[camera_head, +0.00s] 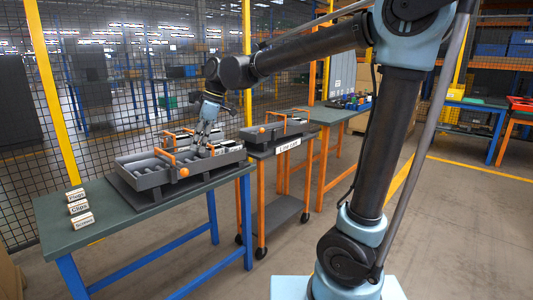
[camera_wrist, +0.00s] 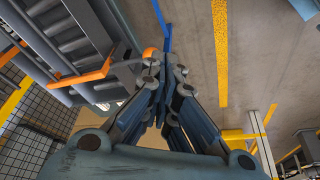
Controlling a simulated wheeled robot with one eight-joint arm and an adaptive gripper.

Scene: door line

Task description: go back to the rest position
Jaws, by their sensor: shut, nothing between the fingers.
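My gripper (camera_head: 206,134) hangs at the end of my arm in the head view, over the right part of a grey slotted tray (camera_head: 148,182). In the wrist view my gripper (camera_wrist: 166,75) is shut with nothing between its fingers. The tray has orange handles and stands on a dark base on the green-topped table. In the wrist view the grey slotted structure (camera_wrist: 72,40) and an orange handle (camera_wrist: 85,77) lie to the left of my fingers. The head view does not clearly show whether the fingertips touch the tray.
Small labelled blocks (camera_head: 78,207) sit on the table's left end (camera_head: 55,238). A second grey tray (camera_head: 262,134) with orange handles stands on an orange-legged cart (camera_head: 283,151). A mesh fence (camera_head: 110,90) with yellow posts runs behind. The floor (camera_head: 460,215) at right is clear.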

